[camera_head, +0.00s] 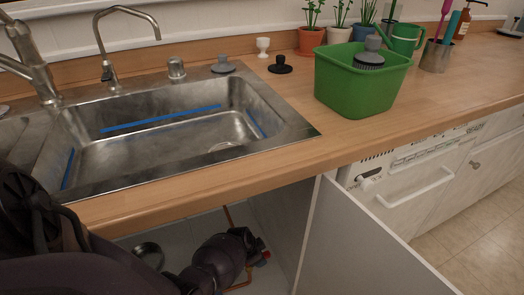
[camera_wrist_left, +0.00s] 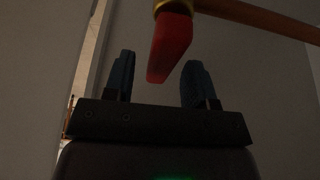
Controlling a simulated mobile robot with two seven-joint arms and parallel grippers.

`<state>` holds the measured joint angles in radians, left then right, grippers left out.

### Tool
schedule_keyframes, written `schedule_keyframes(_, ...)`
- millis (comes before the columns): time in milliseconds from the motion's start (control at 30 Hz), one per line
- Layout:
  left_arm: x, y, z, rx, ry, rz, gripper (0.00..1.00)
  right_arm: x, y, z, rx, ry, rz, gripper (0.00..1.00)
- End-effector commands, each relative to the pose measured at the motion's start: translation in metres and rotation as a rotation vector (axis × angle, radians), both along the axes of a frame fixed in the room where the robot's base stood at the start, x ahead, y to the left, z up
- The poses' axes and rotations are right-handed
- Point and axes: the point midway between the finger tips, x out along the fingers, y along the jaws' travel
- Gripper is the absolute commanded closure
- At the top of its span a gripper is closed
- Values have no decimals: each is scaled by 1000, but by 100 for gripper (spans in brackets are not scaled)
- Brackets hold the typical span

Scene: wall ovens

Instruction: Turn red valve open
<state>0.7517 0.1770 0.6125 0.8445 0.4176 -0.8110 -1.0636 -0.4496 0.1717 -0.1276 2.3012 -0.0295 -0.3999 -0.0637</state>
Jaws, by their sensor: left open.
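The red valve handle (camera_wrist_left: 170,48) hangs from a brass fitting (camera_wrist_left: 173,6) on a copper pipe (camera_wrist_left: 262,18) in the left wrist view. My left gripper (camera_wrist_left: 158,65) is open, with its two dark fingertips on either side of the handle's lower end in the picture. I cannot tell whether either finger touches it. In the head view my left arm reaches into the open cabinet under the sink, and a small red bit of the valve (camera_head: 265,254) shows just past the gripper, which is mostly hidden there. My right gripper is in neither view.
The wooden counter edge (camera_head: 200,187) and steel sink (camera_head: 170,135) lie above my arm. An open cabinet door (camera_head: 365,245) stands to the right. A round metal item (camera_head: 148,254) sits inside the cabinet. A green bucket (camera_head: 350,90) stands on the counter.

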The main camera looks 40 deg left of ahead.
Motion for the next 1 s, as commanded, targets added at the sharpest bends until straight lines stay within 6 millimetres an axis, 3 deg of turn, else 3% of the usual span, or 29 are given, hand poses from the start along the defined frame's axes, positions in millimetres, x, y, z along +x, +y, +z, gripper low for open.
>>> schedule_keyframes(367,4,0,-3,1,-4,0,49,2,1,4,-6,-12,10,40)
schedule_keyframes(700,3,0,-3,1,-3,1,100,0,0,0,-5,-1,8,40)
schedule_keyframes(1000,4,-1,-4,1,-1,3,100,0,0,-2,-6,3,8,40)
